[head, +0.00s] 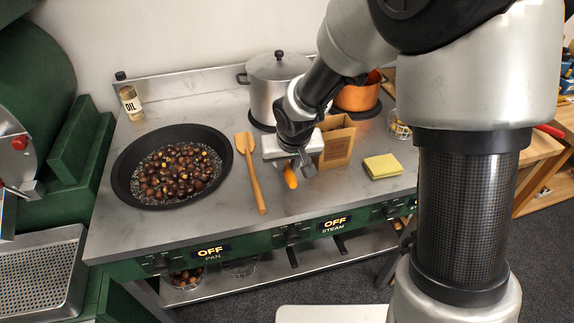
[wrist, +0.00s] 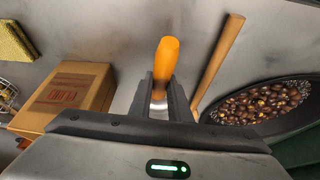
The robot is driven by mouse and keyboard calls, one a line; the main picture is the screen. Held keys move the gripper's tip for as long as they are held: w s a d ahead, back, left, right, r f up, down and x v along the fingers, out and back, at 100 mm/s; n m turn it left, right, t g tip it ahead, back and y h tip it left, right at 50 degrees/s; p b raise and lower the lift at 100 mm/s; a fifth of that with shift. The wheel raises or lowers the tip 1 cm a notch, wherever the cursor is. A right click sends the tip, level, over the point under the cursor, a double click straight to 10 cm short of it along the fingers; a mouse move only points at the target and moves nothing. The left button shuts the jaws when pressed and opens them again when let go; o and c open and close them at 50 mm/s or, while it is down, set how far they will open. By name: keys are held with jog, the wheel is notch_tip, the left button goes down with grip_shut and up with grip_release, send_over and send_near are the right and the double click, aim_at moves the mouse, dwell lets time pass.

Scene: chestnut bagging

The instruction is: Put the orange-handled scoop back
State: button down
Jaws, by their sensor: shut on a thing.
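The scoop's orange handle (head: 289,176) sticks out from between the fingers of my gripper (head: 296,169), above the counter between the wooden spatula and the paper bag. In the wrist view the orange handle (wrist: 167,58) rises from between the two dark fingers (wrist: 162,98), with a short metal part below it. My gripper is shut on the scoop. The scoop's bowl is hidden in both views. I cannot tell whether the scoop touches the counter.
A wide black pan (head: 123,178) of chestnuts and a wooden spatula (head: 254,180) lie to the left. A brown paper bag (head: 338,146), a yellow sponge (head: 382,166) and a steel pot (head: 272,80) stand nearby. The front counter strip is clear.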

jog(key=shift+f+b, duration=0.45)
jog(key=shift+b, duration=0.05)
dwell(0.3)
jog(key=c, duration=1.6)
grip_release()
jog(key=shift+o, duration=0.2)
jog(key=shift+r, duration=0.1)
jog(key=p+v, duration=0.4)
jog(key=v, duration=1.3)
jog(key=s+d+r+m+p, duration=0.1)
jog(key=s+d+r+p, duration=0.4)
jog(key=s+r, duration=0.3)
jog(key=s+d+r+m+t+h+p, duration=0.1)
jog(key=s+d+r+p, duration=0.4)
jog(key=s+d+r, duration=0.3)
notch_tip(320, 180, up, 3)
jog(key=shift+s+d+f+m+p, duration=0.1)
jog(key=shift+s+d+m+p, duration=0.1)
jog(key=shift+m+p, duration=0.15)
